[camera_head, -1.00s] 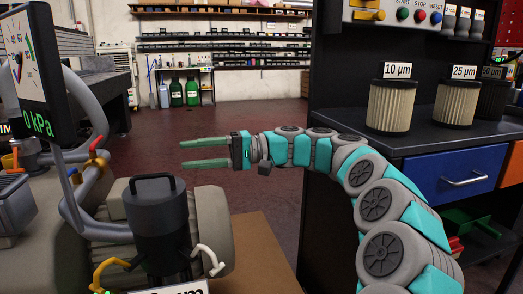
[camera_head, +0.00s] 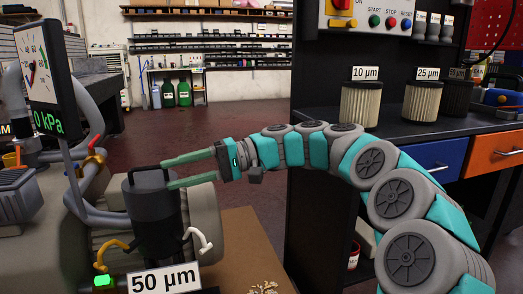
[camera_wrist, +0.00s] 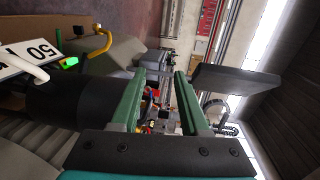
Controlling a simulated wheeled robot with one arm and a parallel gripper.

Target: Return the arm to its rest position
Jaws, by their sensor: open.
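My gripper (camera_head: 190,170) is at the end of my grey and teal arm, which reaches in from the right. Its two green fingers point left and are spread apart with nothing between them. In the head view the fingers overlap the top of a dark filter canister (camera_head: 153,215), which has a black handle. I cannot tell whether they touch it. In the wrist view the open fingers (camera_wrist: 160,100) have a clear gap between them. The dark canister (camera_wrist: 75,105) lies to their left there.
A "50 µm" sign (camera_head: 164,280) stands before the canister. A gauge screen (camera_head: 45,75) reading 0 kPa is at left. Filters (camera_head: 360,105) stand on the dark shelf (camera_head: 430,133) at right. Small crumbs (camera_head: 264,287) lie on the brown surface. Open floor (camera_head: 230,110) lies behind.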

